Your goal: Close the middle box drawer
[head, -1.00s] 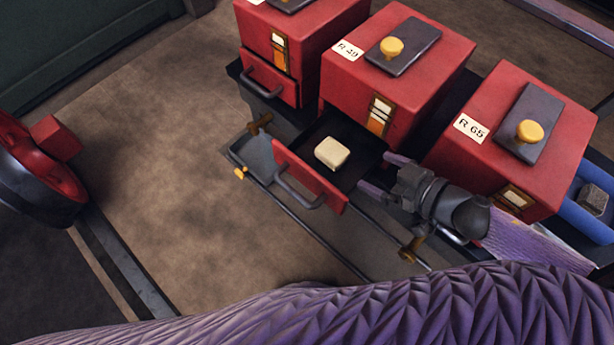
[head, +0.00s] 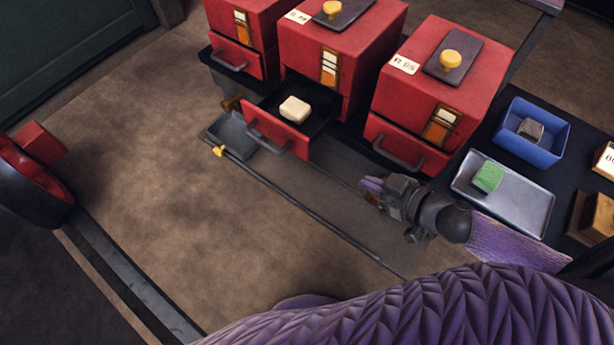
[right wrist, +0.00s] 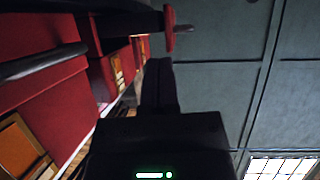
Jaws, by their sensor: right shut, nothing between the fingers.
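The middle red box (head: 345,50) has its drawer (head: 277,132) pulled out, with a grey handle on its red front. A cream block (head: 294,109) lies in the drawer. In the right wrist view, a red panel edge (right wrist: 170,28) sticks out beyond the nearer box and looks like this drawer's front. My right gripper (head: 371,189) is shut and empty. It is in front of the right box, to the right of the open drawer and apart from it. In the right wrist view its dark fingers (right wrist: 160,85) are together. My left gripper is not in view.
The left box (head: 238,55) and right box (head: 406,145) have their drawers in. A rail (head: 300,203) runs in front of the boxes. At right are a tray with a green block (head: 487,177) and a blue bin (head: 565,150). Open floor lies at left.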

